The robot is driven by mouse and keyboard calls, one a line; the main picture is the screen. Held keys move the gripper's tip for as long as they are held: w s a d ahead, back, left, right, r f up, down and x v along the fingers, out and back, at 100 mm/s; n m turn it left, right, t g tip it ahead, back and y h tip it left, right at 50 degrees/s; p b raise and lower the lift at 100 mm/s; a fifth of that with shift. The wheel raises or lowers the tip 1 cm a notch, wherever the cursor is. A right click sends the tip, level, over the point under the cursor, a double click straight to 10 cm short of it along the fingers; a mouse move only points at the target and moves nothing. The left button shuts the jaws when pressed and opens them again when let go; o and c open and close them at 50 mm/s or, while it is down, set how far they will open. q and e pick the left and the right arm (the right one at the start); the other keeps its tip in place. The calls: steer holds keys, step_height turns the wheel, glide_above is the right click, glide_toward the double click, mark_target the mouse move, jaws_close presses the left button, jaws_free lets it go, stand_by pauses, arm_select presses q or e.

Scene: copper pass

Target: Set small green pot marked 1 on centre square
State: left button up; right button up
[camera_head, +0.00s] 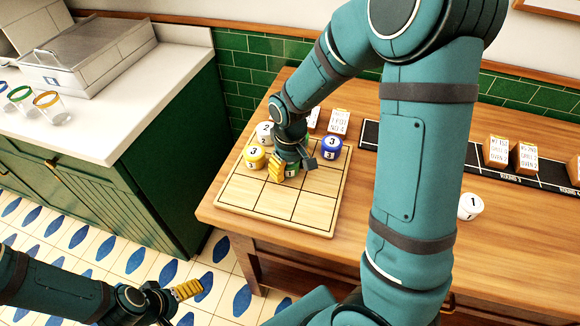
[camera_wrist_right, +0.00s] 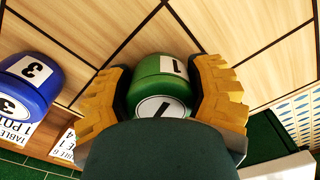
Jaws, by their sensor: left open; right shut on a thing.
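The small green pot marked 1 (camera_head: 292,171) is between the yellow fingers of my right gripper (camera_head: 292,168), which is shut on it. In the right wrist view the green pot (camera_wrist_right: 160,88) shows its 1 labels between both fingers. It is at or just over the middle of the wooden grid board (camera_head: 265,212); I cannot tell whether it touches the board. A yellow pot marked 3 (camera_head: 254,158), a white pot marked 2 (camera_head: 265,133) and a blue pot marked 3 (camera_head: 331,147) stand on the board around it. My left gripper (camera_head: 186,290) is open and empty, over the floor.
A white pot marked 1 (camera_head: 470,206) stands on the table at the right. Label cards and wooden blocks (camera_head: 497,150) line a dark strip (camera_head: 372,134) at the back. The board's front row is clear. A green counter with glasses (camera_head: 48,104) is at the left.

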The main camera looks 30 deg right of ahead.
steer(key=o, duration=1.3)
steer(key=shift+f, duration=0.1)
steer(key=shift+o, duration=0.2)
steer(key=shift+r, duration=0.25)
step_height(320, 180, up, 12)
steer(key=p, duration=0.3)
